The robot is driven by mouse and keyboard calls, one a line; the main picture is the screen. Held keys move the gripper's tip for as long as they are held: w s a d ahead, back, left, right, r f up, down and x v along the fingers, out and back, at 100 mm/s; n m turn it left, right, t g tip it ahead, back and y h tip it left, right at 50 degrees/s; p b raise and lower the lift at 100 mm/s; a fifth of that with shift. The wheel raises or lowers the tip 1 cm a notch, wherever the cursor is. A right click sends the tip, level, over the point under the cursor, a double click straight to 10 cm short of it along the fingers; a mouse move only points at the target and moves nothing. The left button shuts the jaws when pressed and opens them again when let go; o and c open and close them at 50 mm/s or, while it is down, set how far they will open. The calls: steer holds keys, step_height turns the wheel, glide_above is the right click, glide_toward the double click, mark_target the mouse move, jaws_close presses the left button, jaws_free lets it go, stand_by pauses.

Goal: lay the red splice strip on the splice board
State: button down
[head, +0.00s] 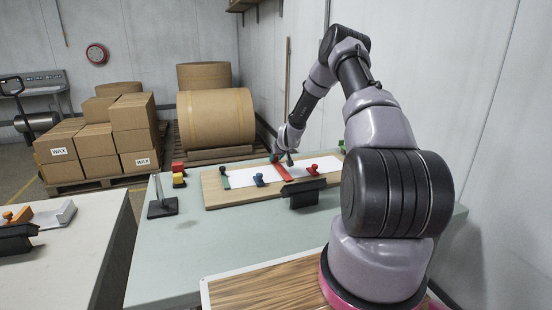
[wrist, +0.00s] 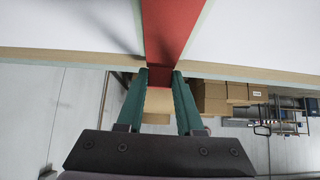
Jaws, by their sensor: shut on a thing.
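The splice board (head: 212,192) is a pale wooden board with white paper on it, on the grey-green table. The red splice strip (head: 281,172) runs across it between two white sheets. In the wrist view the red strip (wrist: 173,28) lies along the gap, with pale green showing along both edges. My gripper (head: 276,156) is at the strip's far end, at the board's back edge. In the wrist view my gripper's green fingers (wrist: 160,76) are shut on the strip's end. I cannot tell whether the whole strip touches the board.
A green clamp (head: 224,174), a blue clamp (head: 259,180) and a red clamp (head: 312,170) sit on the board. A dark block (head: 303,192) stands at its front edge. A black stand (head: 163,206) and red and yellow blocks (head: 178,175) are left. The table's front left is clear.

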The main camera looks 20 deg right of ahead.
mark_target(282, 170)
steer(key=shift+f, duration=0.15)
steer(key=shift+c, duration=2.3)
jaws_free()
steer(key=v, duration=1.1)
steer(key=shift+f, duration=0.1)
